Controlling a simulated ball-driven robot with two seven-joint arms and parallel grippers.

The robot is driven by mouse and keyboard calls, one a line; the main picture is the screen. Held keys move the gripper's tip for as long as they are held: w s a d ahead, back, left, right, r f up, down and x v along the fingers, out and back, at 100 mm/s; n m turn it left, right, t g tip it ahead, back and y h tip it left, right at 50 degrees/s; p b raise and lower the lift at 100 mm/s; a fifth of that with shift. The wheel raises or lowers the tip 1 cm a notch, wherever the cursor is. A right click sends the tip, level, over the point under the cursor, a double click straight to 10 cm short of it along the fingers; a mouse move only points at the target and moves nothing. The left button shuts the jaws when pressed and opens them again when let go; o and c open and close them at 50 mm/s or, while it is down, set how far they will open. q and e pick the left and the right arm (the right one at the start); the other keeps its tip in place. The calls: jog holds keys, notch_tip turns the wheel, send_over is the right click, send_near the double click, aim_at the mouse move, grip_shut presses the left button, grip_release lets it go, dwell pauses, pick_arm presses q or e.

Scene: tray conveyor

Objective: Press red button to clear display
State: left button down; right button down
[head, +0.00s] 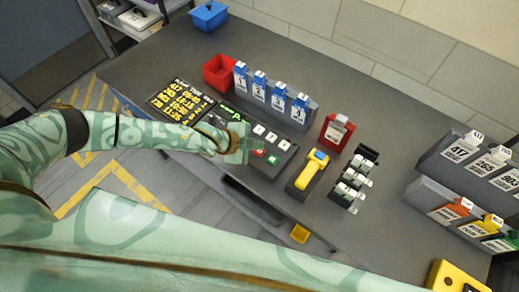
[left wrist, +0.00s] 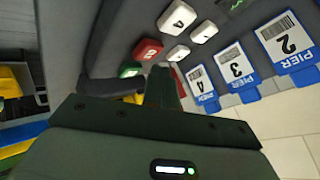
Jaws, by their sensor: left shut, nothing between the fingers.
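The button panel (head: 282,159) is a dark box with white buttons, a red button (head: 258,153) and a green button (head: 273,160). In the left wrist view the red button (left wrist: 147,50) shows just beyond and left of the fingertips, with the green button (left wrist: 131,70) nearer. A small dark display with green characters (head: 236,114) is at the panel's upper left; what it reads is too small to tell. My left gripper (head: 247,146) is shut and empty, over the panel's left part beside the red button. I cannot tell whether it touches. My right gripper is not in view.
A black board with yellow text (head: 181,101) lies left of the panel. Blue pier tags (head: 260,87) stand in a rack behind it. A red bin (head: 218,73) is behind. A yellow scanner (head: 312,170) stands close on the right. The grey table (head: 365,95) is clear at the back.

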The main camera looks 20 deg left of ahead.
aim_at(256, 152)
pick_arm(q)
jog(key=shift+f, duration=0.4)
jog(key=shift+f+b, duration=0.3)
jog(key=shift+f, duration=0.15)
dwell(0.7)
dwell(0.4)
jog(key=shift+r+p, duration=0.9)
jog(key=shift+p, duration=0.15)
notch_tip(256, 152, up, 5)
jog(key=p, duration=0.5)
jog(key=shift+r, duration=0.1)
